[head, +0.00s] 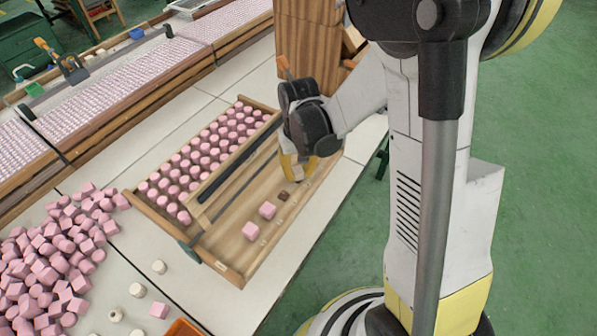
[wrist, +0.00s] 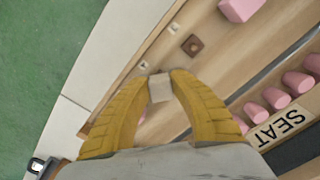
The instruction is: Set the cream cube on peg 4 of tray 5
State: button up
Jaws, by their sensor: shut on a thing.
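The cream cube (wrist: 160,87) is between the fingertips of my gripper (wrist: 158,84) in the wrist view. The gripper's yellow fingers are shut on it. In the head view my gripper (head: 297,170) is over the far right part of the wooden tray (head: 222,226). A small brown square piece with a dark centre (wrist: 192,45) lies on the tray floor just beyond the cube; it also shows in the head view (head: 283,196). Small pale tags (wrist: 144,65) line the tray's edge; their numbers are unreadable. I cannot tell whether the cube touches anything below.
Two pink cubes (head: 267,210) (head: 251,231) stand in the same row of the tray. Rows of pink pieces (head: 205,150) fill its other side, near a SEAT label (wrist: 280,122). A pink heap (head: 45,260) lies at left. Several loose cream pieces (head: 159,267) lie near the tray.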

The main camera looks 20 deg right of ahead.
aim_at(298, 172)
jog(key=shift+f, duration=0.2)
dwell(0.4)
jog(key=o, duration=1.5)
jog(key=shift+r, duration=0.1)
jog(key=shift+r+p, duration=2.05)
jog(key=shift+r, duration=0.9)
